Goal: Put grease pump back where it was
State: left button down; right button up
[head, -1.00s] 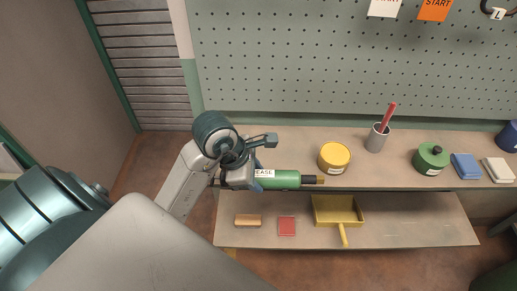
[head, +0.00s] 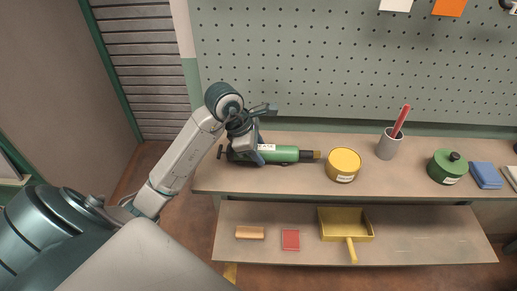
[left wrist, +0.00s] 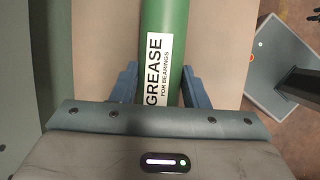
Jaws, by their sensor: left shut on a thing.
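The grease pump (head: 284,154) is a green cylinder with a white label, a black collar and a brass-coloured tip pointing right. It lies lengthwise along the left part of the upper shelf (head: 300,183); whether it touches the shelf I cannot tell. My left gripper (head: 258,154) is shut around its labelled body from above. In the left wrist view the green barrel (left wrist: 165,25) with the label "GREASE FOR BEARINGS" runs between the two blue fingers (left wrist: 162,88). The gripper and wrist hide part of the pump's left end. My right gripper is not in view.
Right of the pump on the upper shelf stand a yellow tin (head: 343,164), a grey cup with a red stick (head: 388,147), a green can (head: 447,168) and a blue cloth (head: 486,175). The lower shelf holds a wooden block (head: 249,232), a red pad (head: 291,239) and a yellow dustpan (head: 346,224).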

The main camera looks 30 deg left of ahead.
pick_arm(q)
jog(key=shift+f, duration=0.4)
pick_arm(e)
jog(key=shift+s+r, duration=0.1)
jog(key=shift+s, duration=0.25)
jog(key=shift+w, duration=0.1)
pick_arm(q)
jog(key=c, duration=0.8)
grip_release()
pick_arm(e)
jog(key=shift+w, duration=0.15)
pick_arm(q)
jog(key=b+v, duration=0.2)
jog(key=v, duration=0.9)
jog(key=shift+s, duration=0.1)
jog(key=shift+s+r, duration=0.15)
jog(key=shift+r, duration=0.3)
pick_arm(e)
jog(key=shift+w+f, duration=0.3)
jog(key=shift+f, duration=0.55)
